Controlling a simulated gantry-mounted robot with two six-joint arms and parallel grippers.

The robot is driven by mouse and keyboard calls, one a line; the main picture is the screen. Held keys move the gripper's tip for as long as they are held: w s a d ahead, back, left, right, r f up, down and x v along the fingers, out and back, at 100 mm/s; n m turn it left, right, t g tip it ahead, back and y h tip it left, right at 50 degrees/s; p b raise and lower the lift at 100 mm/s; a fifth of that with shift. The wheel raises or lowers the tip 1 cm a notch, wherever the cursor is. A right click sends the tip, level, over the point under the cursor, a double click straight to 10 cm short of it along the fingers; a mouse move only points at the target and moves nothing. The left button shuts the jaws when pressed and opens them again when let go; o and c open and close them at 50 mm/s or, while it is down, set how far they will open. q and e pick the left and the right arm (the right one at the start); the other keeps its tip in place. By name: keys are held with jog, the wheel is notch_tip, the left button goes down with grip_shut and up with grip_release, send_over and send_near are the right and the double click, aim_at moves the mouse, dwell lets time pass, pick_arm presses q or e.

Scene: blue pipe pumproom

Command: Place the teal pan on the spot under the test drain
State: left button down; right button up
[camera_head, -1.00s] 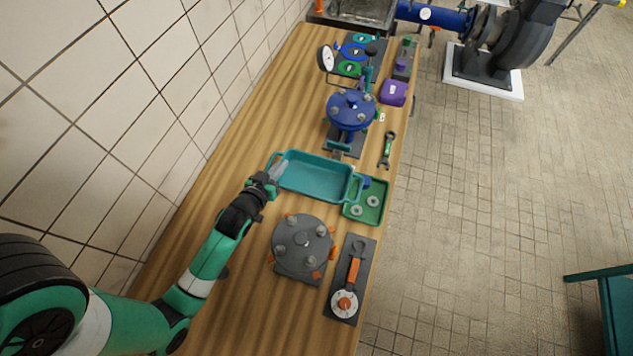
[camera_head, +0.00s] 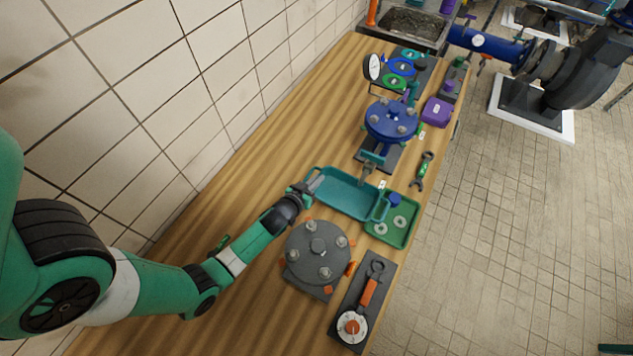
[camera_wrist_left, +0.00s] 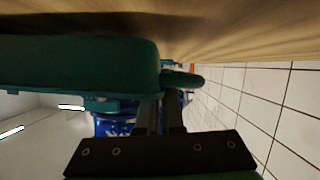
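The teal pan (camera_head: 347,194) is a shallow rectangular tray with a loop handle at each end. It lies in front of the blue valve (camera_head: 391,121). My right gripper is not visible.
A green tray (camera_head: 407,232) with round parts sits against the pan's right end. A grey flange (camera_head: 318,252) and a black board with an orange-handled tool (camera_head: 368,292) are nearer. A wrench (camera_head: 421,171) lies right of the valve. The wood along the wall is clear.

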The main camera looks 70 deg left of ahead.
pick_arm(q)
jog(key=shift+f, duration=0.65)
jog(key=shift+s+d, duration=0.15)
jog(key=shift+s, duration=0.05)
jog(key=shift+w+f+b, duration=0.1)
jog(key=shift+f+b, duration=0.05)
jog(key=shift+b, duration=0.15)
jog(key=c, duration=1.1)
grip_release()
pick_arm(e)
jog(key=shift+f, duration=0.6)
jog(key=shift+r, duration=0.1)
